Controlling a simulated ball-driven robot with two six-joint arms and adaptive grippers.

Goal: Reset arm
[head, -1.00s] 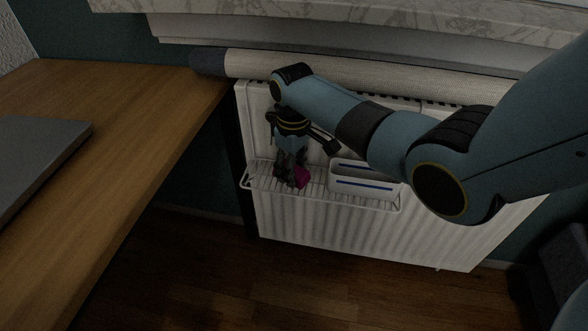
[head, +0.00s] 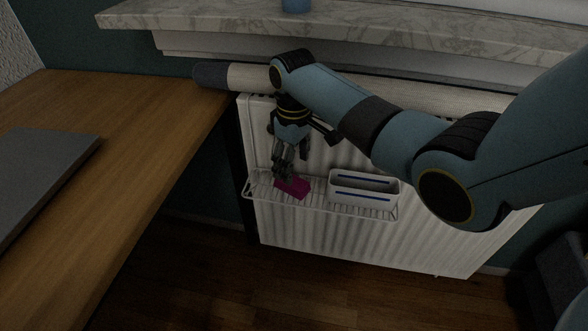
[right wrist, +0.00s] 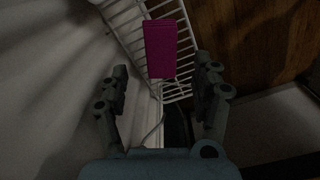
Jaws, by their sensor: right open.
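My right arm (head: 375,130) reaches in from the right in the head view. Its gripper (head: 283,176) points down over the left end of a white wire rack. In the right wrist view the two fingers of this gripper (right wrist: 165,85) stand wide apart with nothing between them. A magenta block (head: 294,187) lies on the rack, just below the fingertips. It also shows in the right wrist view (right wrist: 161,48), beyond the fingers. My left gripper is in neither view.
The wire rack (head: 350,210) hangs on a white radiator (head: 330,240). A white container with blue stripes (head: 363,191) sits on its right part. A wooden desk (head: 150,120) with a grey flat object (head: 40,165) is at left. A marble sill (head: 400,35) runs above.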

